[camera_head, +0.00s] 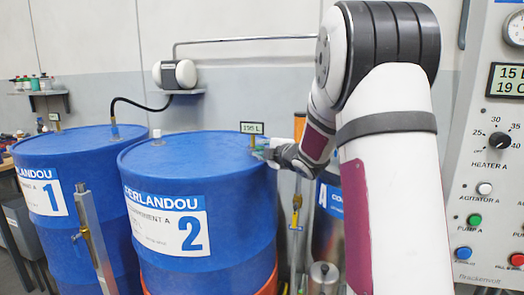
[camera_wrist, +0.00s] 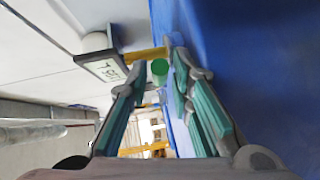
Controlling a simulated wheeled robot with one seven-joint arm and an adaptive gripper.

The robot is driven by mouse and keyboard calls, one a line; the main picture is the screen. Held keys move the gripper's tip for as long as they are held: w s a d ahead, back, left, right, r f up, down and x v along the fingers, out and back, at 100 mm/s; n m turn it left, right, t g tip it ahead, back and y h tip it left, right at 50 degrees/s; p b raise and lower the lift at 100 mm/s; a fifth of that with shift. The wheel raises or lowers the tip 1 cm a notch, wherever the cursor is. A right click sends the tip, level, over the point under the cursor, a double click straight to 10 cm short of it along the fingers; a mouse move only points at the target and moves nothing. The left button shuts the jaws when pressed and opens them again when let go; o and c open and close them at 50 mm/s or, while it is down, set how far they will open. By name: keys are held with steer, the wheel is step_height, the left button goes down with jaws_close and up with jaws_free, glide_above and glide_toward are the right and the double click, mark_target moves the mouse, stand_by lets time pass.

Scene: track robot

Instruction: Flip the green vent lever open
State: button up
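The green vent lever shows as a round green end (camera_wrist: 159,71) in the wrist view, beside a yellow post. My gripper (camera_wrist: 160,82) is open there, its teal-padded fingers apart on either side of the green end. I cannot tell whether either finger touches it. In the head view my gripper (camera_head: 265,154) is at the right rim of blue drum 2 (camera_head: 165,256), just below a small display. The lever is mostly hidden by my gripper in that view.
The small display (camera_head: 252,128) stands on drum 2 close to my gripper; it also shows in the wrist view (camera_wrist: 105,69). Drum 1 (camera_head: 75,240) stands at the left. A control panel (camera_head: 490,150) is at the right. A horizontal pipe (camera_head: 245,39) runs along the wall.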

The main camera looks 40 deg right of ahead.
steer(key=shift+w, duration=0.1)
jaws_close()
